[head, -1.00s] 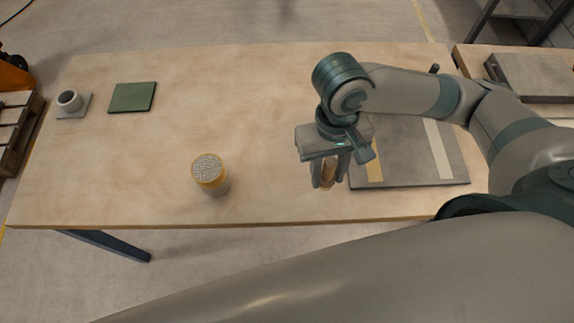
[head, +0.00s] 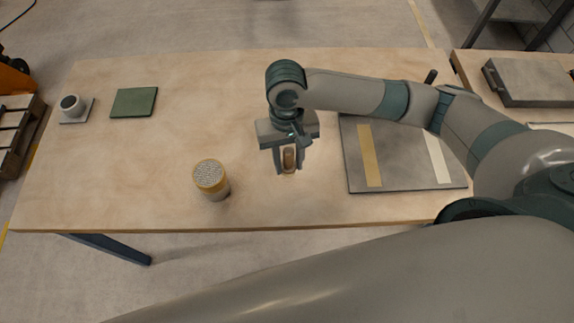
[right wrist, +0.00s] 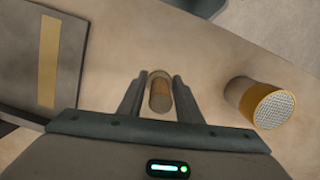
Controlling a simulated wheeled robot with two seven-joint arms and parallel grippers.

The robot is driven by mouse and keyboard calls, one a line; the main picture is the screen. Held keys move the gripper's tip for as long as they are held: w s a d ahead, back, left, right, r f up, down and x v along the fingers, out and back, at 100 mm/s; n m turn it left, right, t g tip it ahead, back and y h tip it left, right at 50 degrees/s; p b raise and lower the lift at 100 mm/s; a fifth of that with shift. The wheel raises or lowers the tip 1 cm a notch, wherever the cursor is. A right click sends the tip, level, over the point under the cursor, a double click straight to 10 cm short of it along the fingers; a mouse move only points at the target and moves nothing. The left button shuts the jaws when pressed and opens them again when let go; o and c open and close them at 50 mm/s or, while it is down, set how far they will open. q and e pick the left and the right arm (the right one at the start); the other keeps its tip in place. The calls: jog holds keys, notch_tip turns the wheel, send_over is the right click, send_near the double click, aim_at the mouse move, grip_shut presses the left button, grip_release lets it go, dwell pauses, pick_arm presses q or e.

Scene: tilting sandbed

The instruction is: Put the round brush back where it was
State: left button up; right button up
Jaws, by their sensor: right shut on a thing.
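My right gripper (head: 288,162) is shut on a small brown, rounded thing, which looks like the round brush (head: 289,158). It is held above the bare table, between the shaker and the dark grey board. In the right wrist view the brush (right wrist: 160,93) sits between the two fingers (right wrist: 158,100), showing a tan end and a darker brown body; its bristles cannot be made out. At the far left of the table a small grey cup-like holder (head: 71,104) stands on a square plate. My left gripper is not in view.
A shaker with a yellow rim and perforated top (head: 210,178) stands left of my right gripper. A dark grey board (head: 402,165) with a yellow and a white strip lies to the right. A green pad (head: 134,102) lies back left. The table (head: 210,80) is clear between.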

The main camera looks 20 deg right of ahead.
aim_at(287, 169)
jog(key=shift+w+a+f, duration=0.15)
jog(key=shift+w+f, duration=0.05)
jog(key=shift+w, duration=0.1)
jog(key=shift+f+p, duration=0.5)
jog(key=shift+f, duration=1.5)
jog(key=shift+f, duration=0.1)
jog(key=o, duration=1.3)
jog(key=shift+c, duration=0.2)
